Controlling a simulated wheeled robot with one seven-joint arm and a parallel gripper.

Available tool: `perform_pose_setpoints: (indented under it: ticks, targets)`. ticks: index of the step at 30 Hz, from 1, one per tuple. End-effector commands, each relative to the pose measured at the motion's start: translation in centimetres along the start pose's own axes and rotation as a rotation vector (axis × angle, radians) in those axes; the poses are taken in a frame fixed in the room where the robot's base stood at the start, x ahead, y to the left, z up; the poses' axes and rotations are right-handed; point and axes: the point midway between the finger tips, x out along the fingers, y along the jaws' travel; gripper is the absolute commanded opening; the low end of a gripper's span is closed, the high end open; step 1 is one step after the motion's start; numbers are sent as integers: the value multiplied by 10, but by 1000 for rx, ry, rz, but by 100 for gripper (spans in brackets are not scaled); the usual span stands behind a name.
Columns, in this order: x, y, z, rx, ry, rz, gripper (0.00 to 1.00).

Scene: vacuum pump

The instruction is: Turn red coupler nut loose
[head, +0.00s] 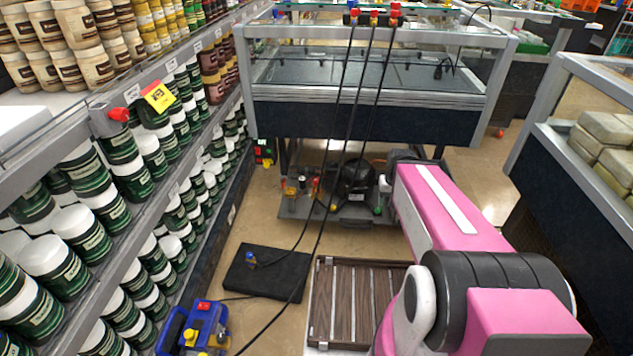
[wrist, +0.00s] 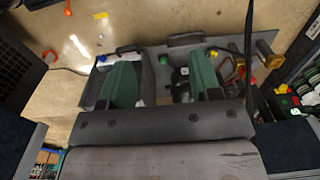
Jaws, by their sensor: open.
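I cannot tell for sure which red part is the coupler nut. Small red fittings show on the grey unit, one of them a red part (head: 315,185) at its left side in the head view. Other red fittings (head: 396,10) sit at the hose tops on the display case. In the wrist view, a small red part (wrist: 242,55) shows right of my fingers. My gripper (wrist: 162,78) is open, its two green fingers apart over the grey plate (wrist: 152,62), with no nut visible between them. My arm hides the gripper in the head view.
Black hoses (head: 345,110) hang from the case to the floor. Shelves of jars (head: 85,245) line the left. A freezer case (head: 600,215) stands right.

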Motion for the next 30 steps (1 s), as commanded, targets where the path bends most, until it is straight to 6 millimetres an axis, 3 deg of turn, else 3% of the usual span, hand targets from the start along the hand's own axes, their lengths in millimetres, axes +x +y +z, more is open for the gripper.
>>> perform_pose_setpoints:
  ticks: [5,12,18,24,30]
  targets:
    - [22,-39,-49,-66,146,-78,58]
    - [54,-128,-140,-151,490,-220,58]
    - [74,-200,-206,-144,805,-280,58]
    - [94,-255,-251,-63,1088,-248,58]
    - [123,-293,-271,72,1312,-118,58]
